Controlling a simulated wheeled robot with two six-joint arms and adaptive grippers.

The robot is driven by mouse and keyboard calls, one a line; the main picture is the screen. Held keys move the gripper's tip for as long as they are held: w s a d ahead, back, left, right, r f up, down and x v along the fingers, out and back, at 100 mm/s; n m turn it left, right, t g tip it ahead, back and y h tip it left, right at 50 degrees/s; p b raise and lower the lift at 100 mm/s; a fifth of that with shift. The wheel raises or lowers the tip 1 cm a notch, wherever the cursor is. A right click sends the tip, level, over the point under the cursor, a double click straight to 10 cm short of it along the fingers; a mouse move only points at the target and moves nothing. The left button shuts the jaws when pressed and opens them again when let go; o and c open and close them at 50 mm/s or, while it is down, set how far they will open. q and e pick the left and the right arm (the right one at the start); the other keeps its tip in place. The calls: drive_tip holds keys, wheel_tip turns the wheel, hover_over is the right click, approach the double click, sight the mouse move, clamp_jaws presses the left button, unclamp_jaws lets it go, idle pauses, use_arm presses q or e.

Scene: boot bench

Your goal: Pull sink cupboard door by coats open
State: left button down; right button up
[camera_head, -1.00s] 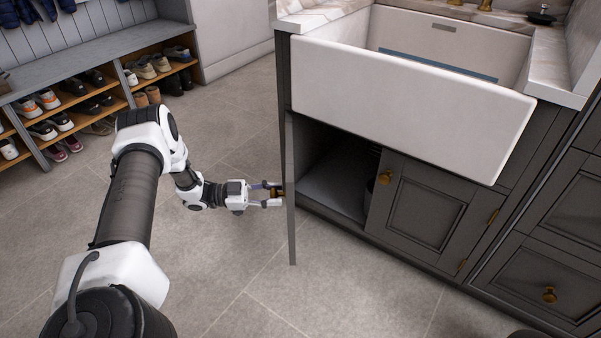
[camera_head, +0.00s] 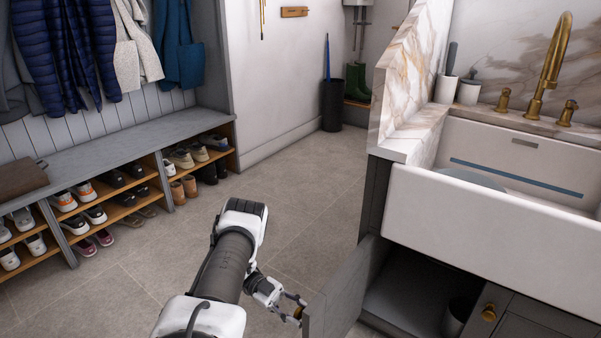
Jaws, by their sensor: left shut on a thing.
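The sink cupboard door by the coats (camera_head: 338,288) is a dark grey panel standing swung out from the cabinet's left end. The cupboard's dark inside (camera_head: 412,290) shows beside it. My left gripper (camera_head: 297,306) is at the door's outer edge, its fingers shut on the brass knob (camera_head: 298,313), which is partly hidden by them. The door's lower part is cut off by the frame. My right gripper is not in view.
The other cupboard door, with a brass knob (camera_head: 489,312), is shut at the right. A white sink (camera_head: 480,230) is above. A shoe bench (camera_head: 120,146) with coats (camera_head: 67,50) over it stands left. Open tiled floor (camera_head: 290,195) lies between.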

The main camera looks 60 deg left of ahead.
use_arm(q)
drive_tip(key=shift+a, duration=0.15)
drive_tip(key=c, duration=0.7)
unclamp_jaws()
drive_tip(key=r, duration=0.9)
drive_tip(key=shift+s+a+r, duration=0.1)
drive_tip(key=shift+a+r, duration=0.05)
drive_tip(key=shift+a, duration=0.05)
drive_tip(key=shift+d+r, duration=0.2)
drive_tip(key=shift+r, duration=0.1)
